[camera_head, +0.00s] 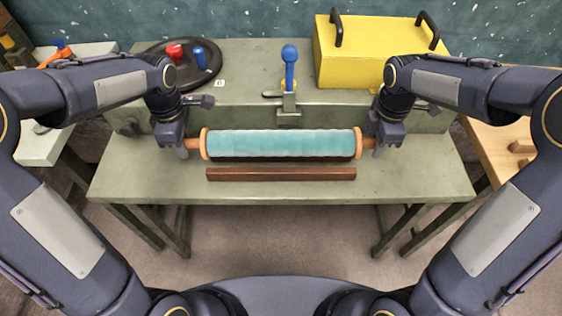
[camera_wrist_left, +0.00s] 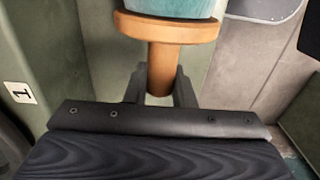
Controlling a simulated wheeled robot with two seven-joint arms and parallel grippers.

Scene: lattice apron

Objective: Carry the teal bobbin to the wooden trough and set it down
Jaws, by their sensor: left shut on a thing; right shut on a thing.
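The teal bobbin (camera_head: 280,143) lies level across the middle of the green bench, with orange-brown wooden end discs and a handle at each end. My left gripper (camera_head: 190,145) is shut on its left handle, and the left wrist view shows the fingers (camera_wrist_left: 160,90) on either side of that handle, below the disc. My right gripper (camera_head: 373,144) is shut on the right handle. A long dark brown wooden piece (camera_head: 280,174) runs parallel just in front of the bobbin; I cannot tell whether it is the trough's front wall. The bobbin's underside is hidden.
The green bench (camera_head: 420,180) has free room at its front. Behind stand a yellow box (camera_head: 350,55) with black handles, a blue-handled lever (camera_head: 289,68) and a dark round tray (camera_head: 150,50) with red and blue items. A wooden table (camera_head: 492,148) is at right.

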